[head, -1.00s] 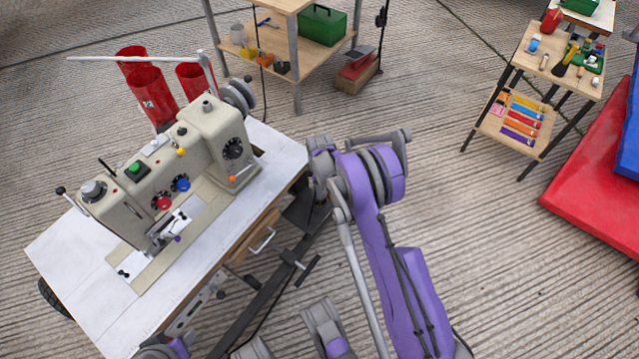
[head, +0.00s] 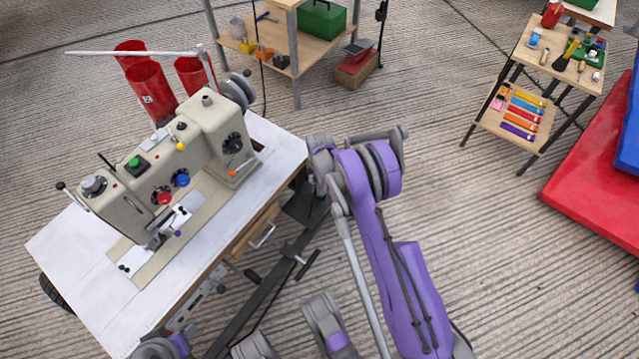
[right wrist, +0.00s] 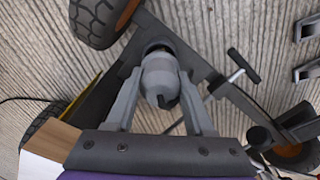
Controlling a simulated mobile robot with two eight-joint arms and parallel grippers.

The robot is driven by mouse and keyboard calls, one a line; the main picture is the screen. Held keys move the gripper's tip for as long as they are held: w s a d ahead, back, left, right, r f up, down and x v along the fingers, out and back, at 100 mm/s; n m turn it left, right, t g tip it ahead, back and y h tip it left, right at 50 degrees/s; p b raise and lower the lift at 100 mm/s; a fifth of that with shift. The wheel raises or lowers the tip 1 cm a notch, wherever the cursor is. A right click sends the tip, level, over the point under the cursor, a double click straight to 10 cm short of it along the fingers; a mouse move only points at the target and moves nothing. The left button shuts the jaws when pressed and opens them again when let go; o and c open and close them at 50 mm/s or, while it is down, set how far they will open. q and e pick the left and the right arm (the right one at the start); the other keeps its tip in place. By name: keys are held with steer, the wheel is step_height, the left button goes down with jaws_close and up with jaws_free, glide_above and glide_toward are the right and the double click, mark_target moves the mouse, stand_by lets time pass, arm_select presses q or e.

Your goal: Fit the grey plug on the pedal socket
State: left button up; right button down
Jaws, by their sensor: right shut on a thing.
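The grey plug (right wrist: 161,76) is a rounded grey body with a dark tip, between the two fingers of my right gripper (right wrist: 160,88) in the right wrist view. The gripper is shut on it. The plug's far end is at a dark round part on the sewing table's black lower frame bar (right wrist: 216,82). I cannot tell whether that part is the pedal socket or whether the plug is seated. My left gripper is out of view.
The sewing machine (head: 165,170) stands on the white table (head: 70,250). A T-shaped handle (right wrist: 240,66) and wheels (right wrist: 98,18) are near the plug. A wooden shelf (head: 320,50), a tool stand (head: 520,105) and a red mat (head: 600,160) stand farther off.

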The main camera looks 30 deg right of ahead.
steer(key=shift+f, duration=2)
stand_by(1.6)
steer(key=shift+c, duration=1)
jaws_free()
step_height(320, 180, up, 11)
steer(key=p, duration=0.2)
steer(key=shift+f+p, duration=0.2)
steer(key=shift+p, duration=0.2)
steer(key=shift+r, duration=0.1)
